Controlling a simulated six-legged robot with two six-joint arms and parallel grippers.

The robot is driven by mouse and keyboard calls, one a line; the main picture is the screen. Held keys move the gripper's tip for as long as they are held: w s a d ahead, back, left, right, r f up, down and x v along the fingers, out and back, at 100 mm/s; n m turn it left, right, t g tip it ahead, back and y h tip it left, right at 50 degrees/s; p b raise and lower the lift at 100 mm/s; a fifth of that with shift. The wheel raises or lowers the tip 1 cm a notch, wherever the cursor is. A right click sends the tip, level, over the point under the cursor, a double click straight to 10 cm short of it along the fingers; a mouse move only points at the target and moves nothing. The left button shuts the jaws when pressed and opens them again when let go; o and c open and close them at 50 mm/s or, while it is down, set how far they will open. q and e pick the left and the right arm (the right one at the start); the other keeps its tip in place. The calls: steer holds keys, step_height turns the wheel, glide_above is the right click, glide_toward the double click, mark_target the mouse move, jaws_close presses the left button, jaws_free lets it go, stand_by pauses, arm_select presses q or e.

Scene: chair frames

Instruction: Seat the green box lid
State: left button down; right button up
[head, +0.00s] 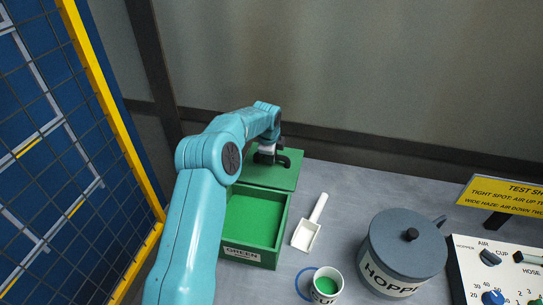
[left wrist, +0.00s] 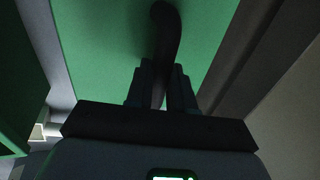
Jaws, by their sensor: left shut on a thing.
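The green box (head: 281,226), labelled GREEN, stands on the bench with its top open and green contents inside. The flat green lid (head: 289,180) is behind the box, close to its back edge; I cannot tell whether it lies on the bench or is held just above it. My left gripper (head: 268,158) is over the lid, shut on the lid's dark handle. In the left wrist view the fingers (left wrist: 162,88) close around the dark curved handle (left wrist: 165,35), with the green lid (left wrist: 105,45) behind it. My right gripper is not in view.
A white scoop (head: 308,228) lies right of the box. A cup (head: 326,285) with green contents stands in front of it. A grey lidded hopper (head: 403,250), a control panel (head: 500,270) and a yellow sign (head: 505,195) are to the right. A mesh fence (head: 120,120) stands left.

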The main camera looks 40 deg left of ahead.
arm_select(q)
steer(key=shift+r, duration=0.25)
steer(key=shift+w+f, duration=0.1)
steer(key=shift+r+p, duration=2)
steer(key=shift+r, duration=0.9)
steer(key=shift+r+p, duration=0.5)
steer(key=shift+r, duration=0.6)
steer(key=shift+f, duration=0.1)
steer(key=shift+d, duration=0.1)
